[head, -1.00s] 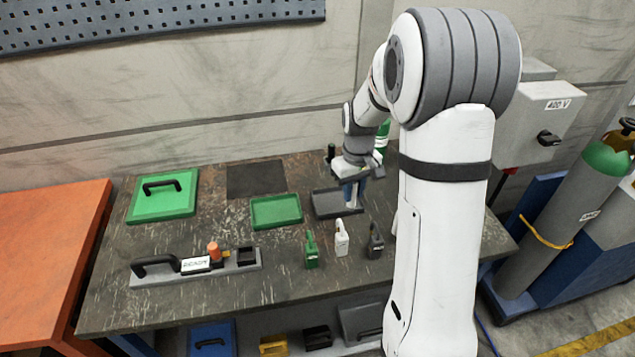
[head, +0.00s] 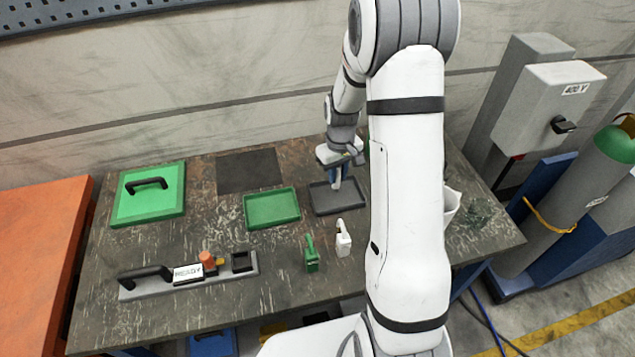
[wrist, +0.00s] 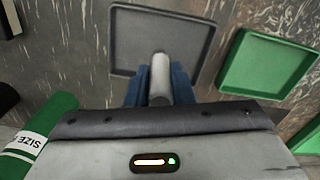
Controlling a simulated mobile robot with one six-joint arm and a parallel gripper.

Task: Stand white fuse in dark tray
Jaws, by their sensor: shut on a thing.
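The white fuse (wrist: 159,72), a pale cylinder, is between the blue fingers of my gripper (wrist: 160,88) in the wrist view. My gripper is shut on it, and its lower part shows in the head view (head: 336,184). The fuse points down over the dark tray (head: 322,205), roughly upright. I cannot tell whether its end touches the tray floor. The dark tray (wrist: 125,38) looks otherwise empty in the wrist view, with its near side partly hidden by my gripper.
A green tray (head: 271,208) lies left of the dark tray. In front stand a green bottle-like piece (head: 312,255) and a white one (head: 343,240). A fixture with a black handle (head: 150,273) is at front left, a green lid (head: 150,200) at back left. A labelled green cylinder (wrist: 40,125) is close beside my gripper.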

